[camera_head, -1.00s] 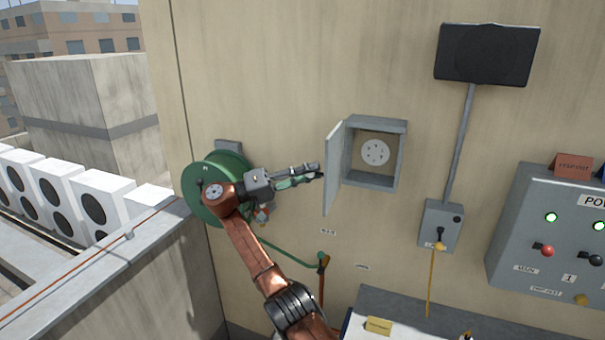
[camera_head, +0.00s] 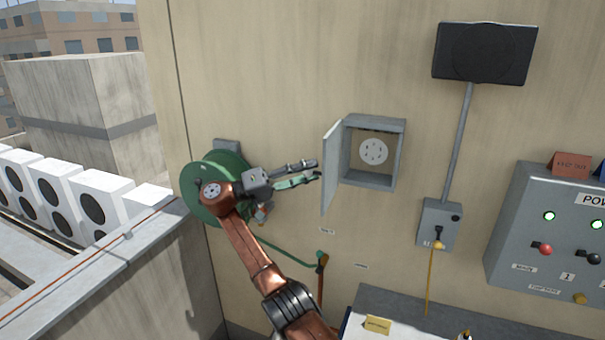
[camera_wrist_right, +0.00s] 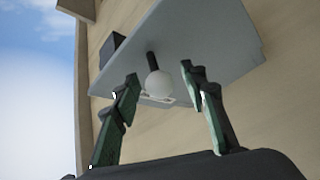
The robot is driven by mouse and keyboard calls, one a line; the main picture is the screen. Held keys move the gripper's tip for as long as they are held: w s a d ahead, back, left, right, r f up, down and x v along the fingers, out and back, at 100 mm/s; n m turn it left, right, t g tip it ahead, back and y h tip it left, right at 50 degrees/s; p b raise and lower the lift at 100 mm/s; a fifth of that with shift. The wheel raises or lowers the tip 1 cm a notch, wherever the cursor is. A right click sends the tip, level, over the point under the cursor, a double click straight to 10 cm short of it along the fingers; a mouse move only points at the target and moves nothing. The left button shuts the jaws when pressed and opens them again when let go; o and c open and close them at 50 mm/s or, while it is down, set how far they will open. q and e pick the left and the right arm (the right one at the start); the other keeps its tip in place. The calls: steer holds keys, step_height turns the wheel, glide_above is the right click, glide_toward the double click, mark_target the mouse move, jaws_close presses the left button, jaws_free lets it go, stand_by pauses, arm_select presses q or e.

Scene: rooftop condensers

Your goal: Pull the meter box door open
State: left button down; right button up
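The grey meter box (camera_head: 396,160) is on the wall, with a round white dial inside. Its door (camera_head: 332,168) stands open, swung out to the left. My right gripper (camera_head: 317,169) is just left of the door, on its outer face side. In the right wrist view, the door (camera_wrist_right: 205,45) fills the upper middle, and a pale round knob (camera_wrist_right: 158,84) on a dark stem shows between the two spread fingers (camera_wrist_right: 160,76). Neither finger visibly touches the knob. My left gripper is not in view.
A green hose reel (camera_head: 200,205) is on the wall behind my right arm. A grey switch box (camera_head: 438,226) and a control panel (camera_head: 530,235) with lit green lamps are to the right. A bench (camera_head: 400,305) stands below.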

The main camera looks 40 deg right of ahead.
steer(key=v, duration=0.7)
steer(key=shift+a, duration=0.25)
steer(key=shift+w+f, duration=0.1)
